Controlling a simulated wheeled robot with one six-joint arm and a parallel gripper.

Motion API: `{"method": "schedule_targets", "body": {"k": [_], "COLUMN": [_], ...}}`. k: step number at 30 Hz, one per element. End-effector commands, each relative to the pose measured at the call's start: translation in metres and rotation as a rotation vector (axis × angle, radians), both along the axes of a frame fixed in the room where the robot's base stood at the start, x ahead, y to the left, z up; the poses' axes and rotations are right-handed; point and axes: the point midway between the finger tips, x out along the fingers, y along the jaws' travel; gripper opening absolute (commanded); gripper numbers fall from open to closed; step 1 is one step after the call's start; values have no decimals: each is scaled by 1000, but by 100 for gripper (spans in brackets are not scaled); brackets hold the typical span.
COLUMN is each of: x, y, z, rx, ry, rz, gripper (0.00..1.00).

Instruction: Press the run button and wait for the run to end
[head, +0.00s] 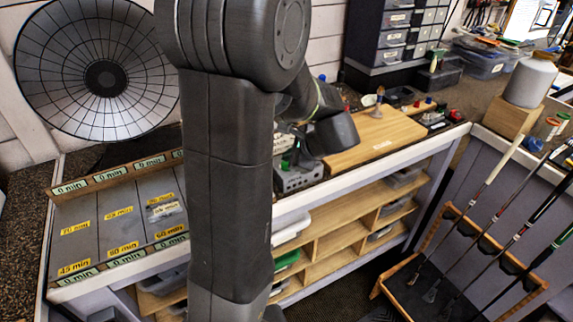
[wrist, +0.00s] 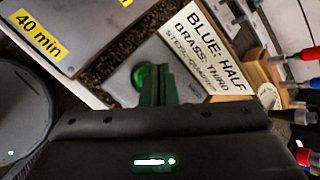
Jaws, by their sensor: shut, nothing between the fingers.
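The run button is a green dome (wrist: 143,76) on a light grey box (wrist: 122,82) in the wrist view. My gripper (wrist: 163,72) is shut and empty, its dark fingers side by side just right of the dome and overlapping its right edge. I cannot tell whether the fingertips touch the button. In the head view the grey box (head: 298,180) sits on the bench beside the wooden board, with a small green spot at its left. My arm hides much of that area, and the fingertips are not clear there.
A sign reading "BLUE: HALF, BRASS: THIRD" (wrist: 205,45) stands close right of the fingers. A wooden board (head: 375,138) lies right of the box. Grey panels with yellow minute labels (head: 118,225) lie left. Golf clubs (head: 500,165) stand in a rack at right.

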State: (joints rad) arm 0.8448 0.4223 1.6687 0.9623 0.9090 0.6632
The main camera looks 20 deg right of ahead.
Motion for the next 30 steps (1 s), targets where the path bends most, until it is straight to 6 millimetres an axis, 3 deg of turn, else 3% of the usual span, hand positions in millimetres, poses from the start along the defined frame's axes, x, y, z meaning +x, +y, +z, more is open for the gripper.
{"method": "schedule_targets", "body": {"k": [30], "x": [0], "y": [0], "z": [-9], "rx": [0], "ry": [0], "rz": [0], "gripper": [0]}}
